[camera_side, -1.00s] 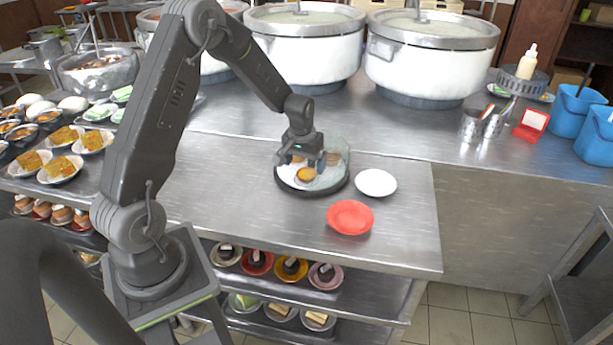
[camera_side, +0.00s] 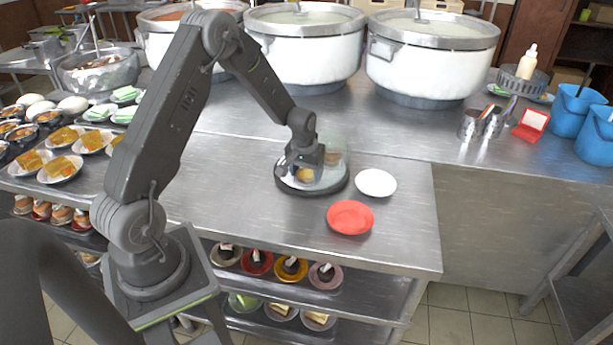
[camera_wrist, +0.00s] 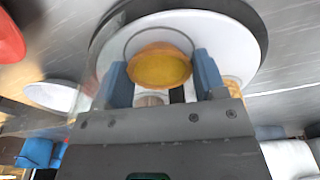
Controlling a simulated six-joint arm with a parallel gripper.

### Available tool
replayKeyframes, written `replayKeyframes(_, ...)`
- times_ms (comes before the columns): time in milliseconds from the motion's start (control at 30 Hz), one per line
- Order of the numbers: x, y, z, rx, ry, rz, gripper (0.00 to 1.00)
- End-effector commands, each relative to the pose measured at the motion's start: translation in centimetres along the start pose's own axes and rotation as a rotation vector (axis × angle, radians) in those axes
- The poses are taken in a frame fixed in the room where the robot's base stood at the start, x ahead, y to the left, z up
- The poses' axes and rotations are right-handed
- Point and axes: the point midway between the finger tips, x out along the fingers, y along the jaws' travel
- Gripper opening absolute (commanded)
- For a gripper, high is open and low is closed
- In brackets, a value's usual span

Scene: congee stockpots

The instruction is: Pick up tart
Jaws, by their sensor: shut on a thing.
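A golden round tart (camera_wrist: 160,66) sits between the blue fingertips of my gripper (camera_wrist: 162,80) in the wrist view, with my gripper shut on it. In the side view the same tart (camera_side: 305,175) is partly covered by my gripper (camera_side: 304,168), low over a round dark-rimmed stand (camera_side: 334,186) with a clear glass wall. A white plate surface (camera_wrist: 232,45) shows under and behind the tart in the wrist view. Another golden piece (camera_wrist: 232,84) shows partly beside the right finger. Whether the held tart touches the plate is hard to tell.
An empty white plate (camera_side: 376,183) and an empty red plate (camera_side: 350,217) lie right of the stand. Large white stockpots (camera_side: 305,55) stand behind. Plated food (camera_side: 60,168) fills the left side. The counter left of the stand is clear.

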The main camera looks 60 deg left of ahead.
Motion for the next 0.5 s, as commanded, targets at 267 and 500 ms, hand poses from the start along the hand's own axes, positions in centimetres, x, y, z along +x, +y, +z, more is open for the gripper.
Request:
replayKeyframes(267, -0.03, 0.00, -0.01, 0.000, 0.000, 0.000, 0.41)
replayKeyframes(500, -0.91, 0.01, -0.16, 0.000, 0.002, 0.000, 0.41)
